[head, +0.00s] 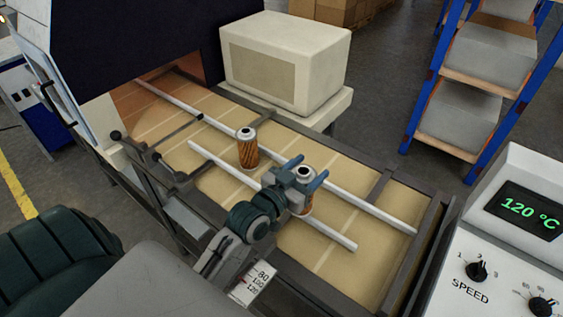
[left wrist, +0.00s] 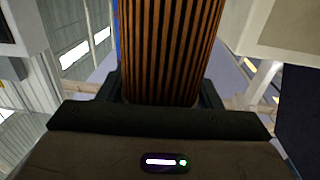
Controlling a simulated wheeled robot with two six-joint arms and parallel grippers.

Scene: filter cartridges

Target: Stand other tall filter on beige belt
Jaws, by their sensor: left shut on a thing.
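One tall filter (head: 248,152), with orange-brown pleats and a light metal cap with a dark hole, stands upright on the beige belt (head: 335,265) between two light rails. My left gripper (head: 307,173) is shut on the other tall filter (head: 304,170), to the right of the first one. That filter is about upright, with its capped top between the fingers and its lower part partly hidden by the gripper. I cannot tell whether its base touches the belt. Its striped pleats fill the middle of the left wrist view (left wrist: 160,50). My right gripper is not in view.
Light rails (head: 375,207) run along the belt on both sides of the filters. A dark frame edge (head: 415,250) closes the belt's right end. A control panel reading 120 °C (head: 520,210) stands at right. A cream box (head: 285,60) stands behind the belt.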

